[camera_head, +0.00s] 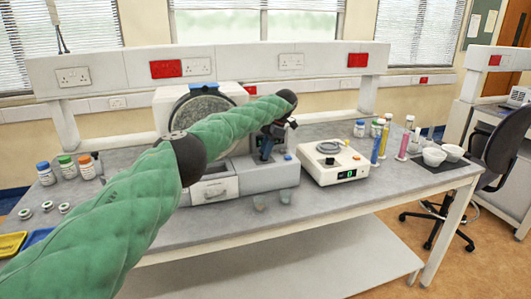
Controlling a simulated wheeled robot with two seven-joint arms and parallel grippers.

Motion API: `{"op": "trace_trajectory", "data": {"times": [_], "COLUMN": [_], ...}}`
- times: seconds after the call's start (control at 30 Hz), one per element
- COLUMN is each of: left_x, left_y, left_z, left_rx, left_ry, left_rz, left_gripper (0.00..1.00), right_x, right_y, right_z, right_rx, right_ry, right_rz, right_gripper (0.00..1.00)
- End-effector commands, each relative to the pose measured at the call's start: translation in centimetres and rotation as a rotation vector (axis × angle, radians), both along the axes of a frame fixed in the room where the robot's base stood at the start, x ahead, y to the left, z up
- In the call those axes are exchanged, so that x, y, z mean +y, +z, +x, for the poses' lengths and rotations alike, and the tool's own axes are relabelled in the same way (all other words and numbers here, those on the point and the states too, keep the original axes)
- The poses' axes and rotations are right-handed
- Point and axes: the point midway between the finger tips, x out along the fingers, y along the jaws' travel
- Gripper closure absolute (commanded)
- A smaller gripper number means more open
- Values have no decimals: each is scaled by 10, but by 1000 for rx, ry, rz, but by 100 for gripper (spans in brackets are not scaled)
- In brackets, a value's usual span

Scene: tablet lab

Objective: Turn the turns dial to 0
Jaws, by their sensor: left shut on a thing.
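A grey and white drum machine (250,178) stands at the middle of the bench, with a round drum (203,103) at its left and a drawer (214,190) low in its front. My left arm reaches across it from the left. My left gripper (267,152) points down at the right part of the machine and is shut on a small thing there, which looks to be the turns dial. The fingers hide the dial, so its setting cannot be read. My right gripper is not in view.
Right of the machine stands a cream device (333,163) with a small green display. Farther right are coloured cylinders (383,139) and white bowls (434,157). Capped bottles (67,167) stand at the left.

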Motion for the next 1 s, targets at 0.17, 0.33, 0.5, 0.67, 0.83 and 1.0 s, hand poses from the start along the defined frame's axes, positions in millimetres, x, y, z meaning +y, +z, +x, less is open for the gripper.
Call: {"op": "trace_trajectory", "data": {"times": [0.17,0.33,0.5,0.67,0.83,1.0], "left_x": [0,0,0,0,0,0], "left_y": [1,2,2,2,2,1], "left_z": [1,1,1,1,1,1], "left_rx": [-4,-3,-4,-4,-3,-2], "left_ry": [53,72,76,76,76,75], "left_rz": [-1,-1,-2,-2,-1,-2], "left_gripper": [92,92,92,92,47,47], "right_x": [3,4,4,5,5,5], "right_y": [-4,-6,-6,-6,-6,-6], "right_z": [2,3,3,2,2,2], "right_rx": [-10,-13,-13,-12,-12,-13], "right_ry": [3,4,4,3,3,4], "right_rz": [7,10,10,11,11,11], "right_gripper": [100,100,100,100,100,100]}}
